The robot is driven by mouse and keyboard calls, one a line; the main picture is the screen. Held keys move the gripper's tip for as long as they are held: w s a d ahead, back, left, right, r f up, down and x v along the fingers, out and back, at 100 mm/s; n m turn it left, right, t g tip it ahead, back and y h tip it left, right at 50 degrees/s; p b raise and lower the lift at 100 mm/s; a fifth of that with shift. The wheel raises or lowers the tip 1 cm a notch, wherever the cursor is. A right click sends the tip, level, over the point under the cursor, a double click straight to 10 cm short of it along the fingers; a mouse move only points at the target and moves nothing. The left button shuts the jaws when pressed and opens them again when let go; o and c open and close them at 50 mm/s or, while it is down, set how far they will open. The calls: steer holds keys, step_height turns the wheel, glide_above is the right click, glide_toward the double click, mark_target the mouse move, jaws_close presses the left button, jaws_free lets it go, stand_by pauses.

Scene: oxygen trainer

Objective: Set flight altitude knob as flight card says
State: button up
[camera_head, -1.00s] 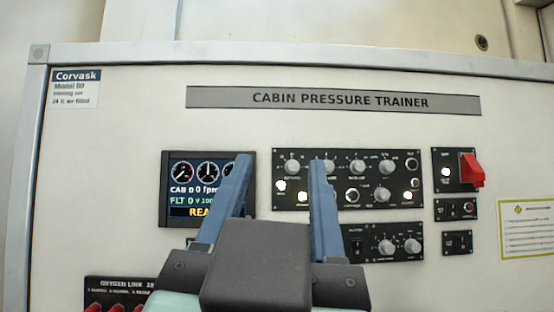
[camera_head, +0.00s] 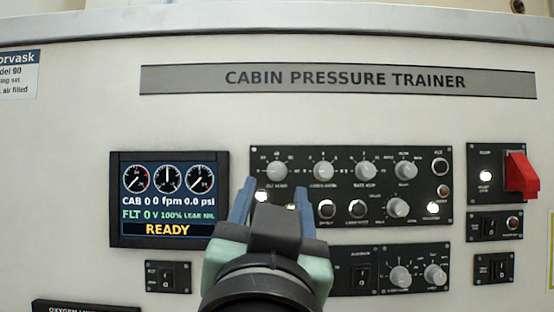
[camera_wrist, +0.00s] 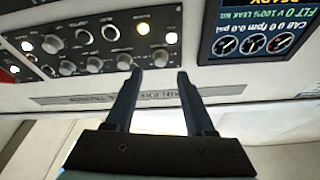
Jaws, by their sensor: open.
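The likely flight altitude knob (camera_head: 276,170) is the grey knob at the top left of the black control panel (camera_head: 350,152), with a small label under it that I cannot read fully. The display (camera_head: 168,200) reads FLT 0, CAB 0 and READY. No readable flight card shows.
Several similar knobs and lit lamps fill the panel. A red guarded switch (camera_head: 521,176) stands out at the right. Small switch panels, one of them at the lower left (camera_head: 168,277), lie below. A yellow-edged card (camera_head: 551,250) is cut off at the right edge.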

mark_target(277, 172)
steer(key=p+x, duration=0.1)
steer(key=x, duration=0.3)
steer(key=shift+r, duration=0.2)
steer(key=shift+w, duration=0.55)
jaws_close()
